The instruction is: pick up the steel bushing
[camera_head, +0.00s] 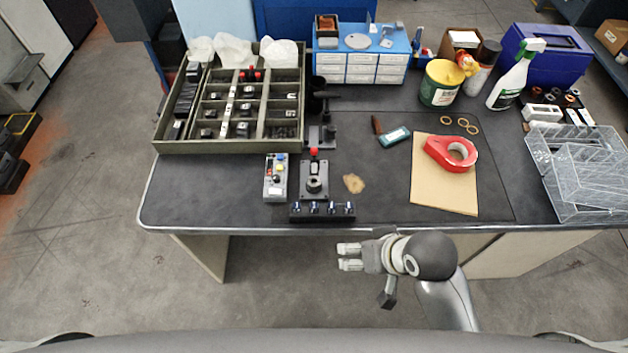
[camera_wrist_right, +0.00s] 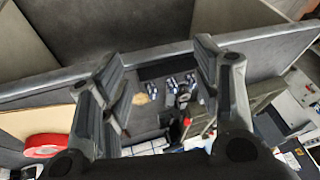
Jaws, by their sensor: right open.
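A small grey ring-shaped part (camera_head: 314,185), which looks like the steel bushing, sits on a dark fixture (camera_head: 322,168) with a red knob near the bench's front edge. It is too small to make out surely. In the right wrist view the fixture area shows small and tilted between the fingers, and I cannot single out the bushing there. My right gripper (camera_head: 343,257) is open and empty, in front of the bench edge and to the right of the fixture. Its spread fingers also show in the right wrist view (camera_wrist_right: 160,62). My left gripper is not in view.
A dark block with several blue-tipped parts (camera_head: 322,211) stands at the front edge before the fixture. A grey button box (camera_head: 275,178) is left of it. A compartment tray (camera_head: 230,146) lies behind. Red tape (camera_head: 436,151) lies on cardboard (camera_head: 442,193) at right.

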